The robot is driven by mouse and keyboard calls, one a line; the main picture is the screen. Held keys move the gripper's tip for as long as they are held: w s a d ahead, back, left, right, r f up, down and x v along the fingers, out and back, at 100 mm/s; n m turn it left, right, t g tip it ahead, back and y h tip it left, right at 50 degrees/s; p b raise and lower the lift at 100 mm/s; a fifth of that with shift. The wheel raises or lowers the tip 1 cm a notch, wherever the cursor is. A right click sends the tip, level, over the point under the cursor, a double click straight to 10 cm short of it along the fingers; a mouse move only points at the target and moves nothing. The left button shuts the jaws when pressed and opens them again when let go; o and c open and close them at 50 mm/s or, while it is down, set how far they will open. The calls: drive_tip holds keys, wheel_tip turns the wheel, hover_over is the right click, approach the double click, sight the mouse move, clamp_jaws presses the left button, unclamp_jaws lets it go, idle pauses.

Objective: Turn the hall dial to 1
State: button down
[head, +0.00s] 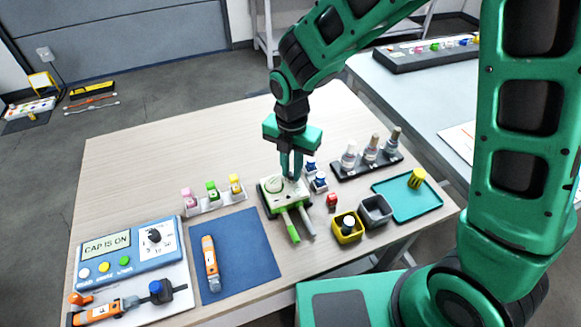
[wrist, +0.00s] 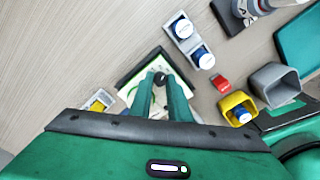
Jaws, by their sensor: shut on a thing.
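My gripper (head: 291,172) is over the small white-topped device (head: 270,198) near the table's middle. In the wrist view my gripper (wrist: 161,85) has its fingers close together around a small dark knob (wrist: 160,75) on that device's top. The fingers hide much of the device and any marks around the knob. A blue box (head: 142,262) at the front left has a screen reading "CAP IS ON" and a black dial (head: 154,236) with numbers around it. I cannot tell which number that dial points to.
Close to the right of the device are blue-capped jars (head: 319,182), a red block (head: 332,200), a yellow bin (head: 347,229) and a grey bin (head: 375,211). A blue mat (head: 243,255) with an orange tool (head: 211,262) lies left. The table's back left is clear.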

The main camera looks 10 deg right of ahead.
drive_tip(key=n, duration=0.5)
drive_tip(key=shift+w+d+n, duration=0.1)
drive_tip(key=shift+d+n, duration=0.05)
drive_tip(key=shift+n, duration=0.15)
drive_tip(key=n, duration=0.5)
drive_tip(key=shift+n, duration=0.3)
drive_tip(key=c, duration=1.9)
unclamp_jaws()
wheel_tip(320, 180, up, 11)
drive_tip(key=shift+f, duration=0.1)
